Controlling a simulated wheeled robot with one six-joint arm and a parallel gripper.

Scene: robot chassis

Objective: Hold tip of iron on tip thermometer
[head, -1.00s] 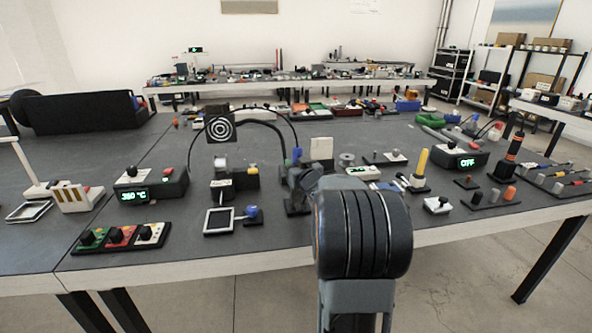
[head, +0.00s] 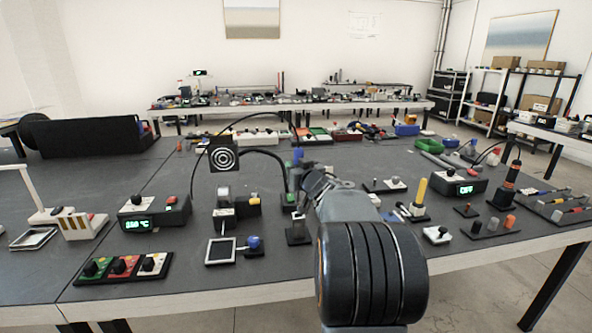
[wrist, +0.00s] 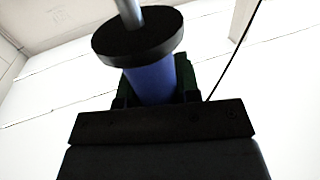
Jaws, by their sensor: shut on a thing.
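My gripper (head: 304,176) is shut on the blue handle of the iron (head: 297,157), above and just behind a small black stand (head: 297,235). In the wrist view the iron (wrist: 152,84) shows its blue handle between the dark fingers, with a black disc collar and the start of a metal shaft. The iron's tip is out of the wrist view and cannot be made out in the head view. The tip thermometer is probably the small white box (head: 375,199), now mostly hidden behind my arm. The iron appears apart from it.
A control station with a green display (head: 155,213) stands left. A thin black cable arches from it toward the iron. A second station (head: 465,189) reads OFF.

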